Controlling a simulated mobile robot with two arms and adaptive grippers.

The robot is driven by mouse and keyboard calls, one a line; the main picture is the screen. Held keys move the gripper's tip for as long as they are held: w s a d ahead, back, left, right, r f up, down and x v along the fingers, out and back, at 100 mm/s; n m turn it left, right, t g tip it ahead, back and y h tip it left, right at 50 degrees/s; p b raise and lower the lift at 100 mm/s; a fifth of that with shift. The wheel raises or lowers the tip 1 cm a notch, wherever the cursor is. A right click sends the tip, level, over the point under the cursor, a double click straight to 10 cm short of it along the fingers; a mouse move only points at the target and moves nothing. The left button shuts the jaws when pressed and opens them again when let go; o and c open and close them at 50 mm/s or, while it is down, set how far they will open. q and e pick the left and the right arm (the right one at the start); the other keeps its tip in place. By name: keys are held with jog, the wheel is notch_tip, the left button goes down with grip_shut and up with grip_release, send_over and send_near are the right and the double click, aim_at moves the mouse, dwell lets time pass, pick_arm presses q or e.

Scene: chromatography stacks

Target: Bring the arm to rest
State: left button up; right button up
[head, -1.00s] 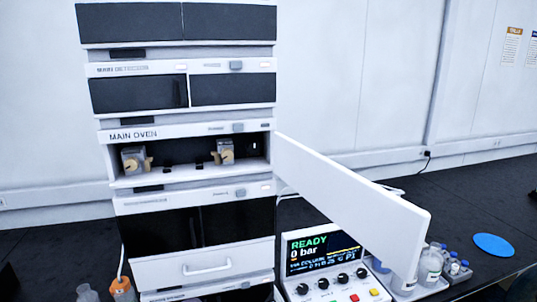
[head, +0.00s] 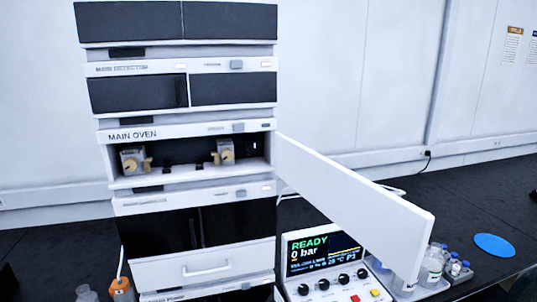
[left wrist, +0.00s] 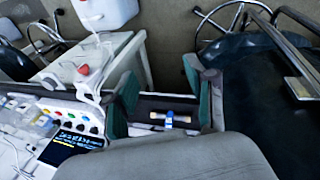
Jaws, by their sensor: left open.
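My left gripper (left wrist: 162,88) shows in the left wrist view with its two teal-padded fingers spread apart. Between and beyond them is a dark recess holding a small pale tube with a blue band (left wrist: 170,119). I cannot tell how far below the fingers the tube lies, and nothing is visibly gripped. Neither gripper shows in the head view. There, the main oven (head: 190,190) stands open in the stack, with a metal block with tan fittings on each side of its dark interior. Its white door (head: 350,200) swings out to the right.
A control box reading READY, 0 bar (head: 335,278) stands right of the stack, under the door. Bottles (head: 431,266) and a blue disc (head: 493,245) are farther right on the black bench. An orange-capped bottle (head: 121,286) is at lower left. The wrist view shows chair frames.

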pick_arm(q)
jog(key=s+a+r+m+t+y, duration=0.1)
jog(key=s+a+r+m+y, duration=0.1)
jog(key=s+a+m, duration=0.5)
notch_tip(320, 180, down, 27)
jog(key=s+g+b, duration=0.1)
jog(key=s+a+f+g+b, duration=0.1)
jog(key=s+a+f, duration=0.2)
jog(key=s+f, duration=1.4)
jog(key=shift+a+f+m+g, duration=0.15)
jog(key=shift+f+m+g, duration=0.15)
jog(key=shift+f, duration=0.3)
